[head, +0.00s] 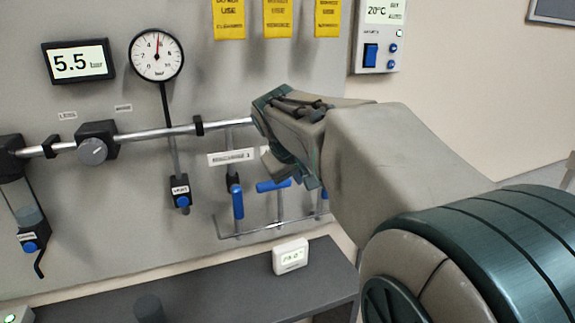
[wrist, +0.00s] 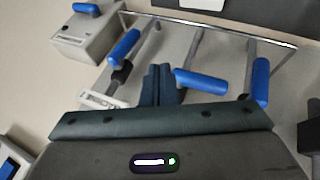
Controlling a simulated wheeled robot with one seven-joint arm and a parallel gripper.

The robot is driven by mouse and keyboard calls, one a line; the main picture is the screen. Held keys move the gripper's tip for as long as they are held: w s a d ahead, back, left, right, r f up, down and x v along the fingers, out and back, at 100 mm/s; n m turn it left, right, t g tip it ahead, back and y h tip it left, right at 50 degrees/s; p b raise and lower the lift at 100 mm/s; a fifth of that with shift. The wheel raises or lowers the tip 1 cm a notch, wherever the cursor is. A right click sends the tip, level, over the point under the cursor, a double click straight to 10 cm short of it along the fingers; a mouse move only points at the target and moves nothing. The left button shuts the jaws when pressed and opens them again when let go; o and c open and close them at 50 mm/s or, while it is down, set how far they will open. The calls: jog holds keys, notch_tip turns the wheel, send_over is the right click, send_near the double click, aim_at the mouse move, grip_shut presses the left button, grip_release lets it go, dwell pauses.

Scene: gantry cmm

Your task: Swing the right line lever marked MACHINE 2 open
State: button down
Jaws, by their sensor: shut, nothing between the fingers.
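In the wrist view three blue-handled levers show in front of the wall panel. I take the leftmost, the right line lever (wrist: 123,47), as the MACHINE 2 one; its handle lies slanted along its dark valve body. A label plate (wrist: 100,101) beside it is too oblique to read. My gripper (wrist: 163,68) is shut and empty, its fingertips between that lever and the middle lever (wrist: 200,80). In the head view my gripper and wrist cover most of the right lever; only a blue sliver (head: 323,194) shows. The left lever (head: 238,202) hangs upright below the MACHINE 1 label (head: 232,157).
A thin rail (head: 265,231) runs below the levers. A grey shelf (head: 215,290) with a small white display (head: 290,256) lies beneath. A pipe (head: 170,130) crosses the panel at left. A box with a blue handle (wrist: 86,8) stands beyond the right lever.

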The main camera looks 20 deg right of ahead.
jog(key=w+d+f+p, duration=0.2)
jog(key=w+d+f, duration=0.3)
jog(key=d+f, duration=0.2)
jog(key=shift+w+d+f, duration=0.3)
jog(key=shift+w+f, duration=0.1)
jog(key=shift+f, duration=0.05)
jog(key=shift+f, duration=0.15)
jog(key=b, duration=0.3)
jog(key=shift+d+f+h+b, duration=0.15)
jog(key=shift+d+h+b, duration=0.15)
jog(key=shift+d+b, duration=0.1)
jog(key=shift+d, duration=0.15)
